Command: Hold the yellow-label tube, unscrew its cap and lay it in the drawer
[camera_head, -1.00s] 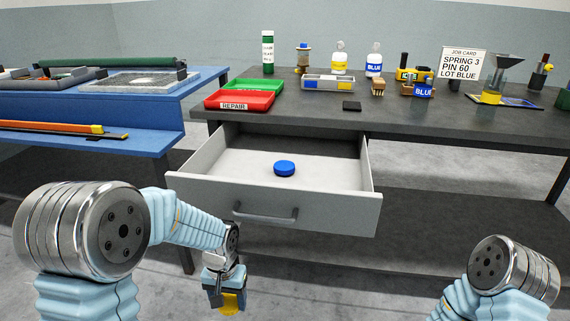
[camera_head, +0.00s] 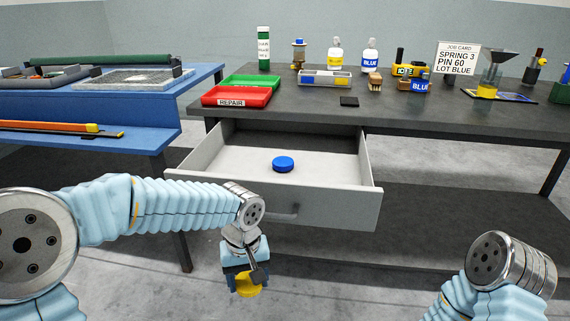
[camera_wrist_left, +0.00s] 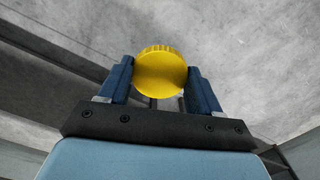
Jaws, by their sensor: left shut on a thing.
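My left gripper (camera_head: 243,284) hangs in front of the open drawer (camera_head: 240,210), below its front panel and over the floor. It is shut on a round yellow cap (camera_head: 247,287) with a ribbed edge, which also shows between the fingers in the left wrist view (camera_wrist_left: 161,72). A blue cap (camera_head: 283,164) lies on the drawer's white floor. A small bottle with a yellow label (camera_head: 335,57) stands upright at the back of the bench, beside a bottle with a blue label (camera_head: 371,59). My right gripper is out of view; only part of its arm shows.
The dark bench (camera_head: 300,116) carries a red tray (camera_head: 237,95), a green tray (camera_head: 250,82), a divided box (camera_head: 325,79), a black pad (camera_head: 349,101) and a job card (camera_head: 457,58). A blue table (camera_head: 150,137) stands at the left. Most of the drawer floor is free.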

